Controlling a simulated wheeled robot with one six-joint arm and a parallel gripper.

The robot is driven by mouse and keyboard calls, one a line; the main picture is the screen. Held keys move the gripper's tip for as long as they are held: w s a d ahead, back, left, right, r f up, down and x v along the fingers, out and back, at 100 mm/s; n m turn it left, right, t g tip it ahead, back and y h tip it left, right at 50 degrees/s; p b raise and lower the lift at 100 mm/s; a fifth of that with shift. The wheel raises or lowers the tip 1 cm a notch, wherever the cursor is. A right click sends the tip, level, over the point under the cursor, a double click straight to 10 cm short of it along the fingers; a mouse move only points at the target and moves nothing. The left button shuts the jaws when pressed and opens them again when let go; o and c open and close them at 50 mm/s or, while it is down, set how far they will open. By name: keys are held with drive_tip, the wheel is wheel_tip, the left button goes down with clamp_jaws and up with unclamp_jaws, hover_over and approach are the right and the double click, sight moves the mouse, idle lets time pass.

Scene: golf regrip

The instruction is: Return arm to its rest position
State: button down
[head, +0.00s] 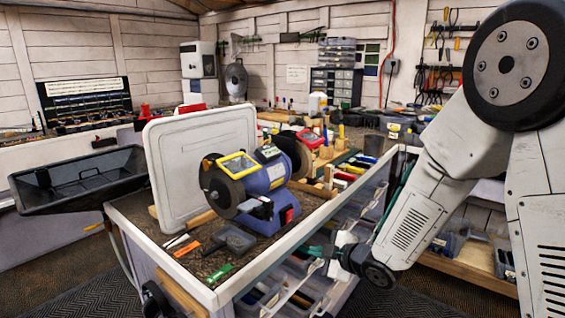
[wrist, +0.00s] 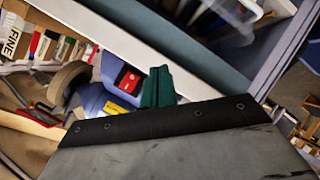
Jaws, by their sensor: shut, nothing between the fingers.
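My arm comes in from the right of the head view and bends down toward the bench's near side. My gripper (head: 314,250) hangs beside the right edge of the workbench (head: 237,287), next to the open shelves under its top. Its dark green fingertips also show in the wrist view (wrist: 157,88), close together with nothing between them. The blue bench grinder (head: 262,184) stands on the bench, to the left of and above my gripper in the head view. The grinder's blue body and red switch show in the wrist view (wrist: 128,82).
A pale upright panel (head: 202,155) stands behind the grinder. Small trays and tools lie on the bench's near corner. Bins (head: 262,296) sit on the shelves close to my gripper. A black tray (head: 80,182) juts out at left. Patterned floor (head: 420,292) is clear at lower right.

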drive_tip(key=s+d+r+m+g+h, duration=0.3)
drive_tip(key=s+d+m+g+h, duration=0.2)
drive_tip(key=s+d+m+h, duration=0.75)
drive_tip(key=s+d+r+m+g+y, duration=0.2)
drive_tip(key=s+r, duration=0.5)
drive_tip(key=s, duration=0.4)
drive_tip(key=s+d+r+m+g+y, duration=0.2)
drive_tip(key=s+r, duration=0.5)
drive_tip(key=s, duration=0.5)
drive_tip(key=shift+s+d+r+m, duration=0.15)
drive_tip(key=shift+d+m, duration=0.15)
drive_tip(key=shift+m, duration=0.25)
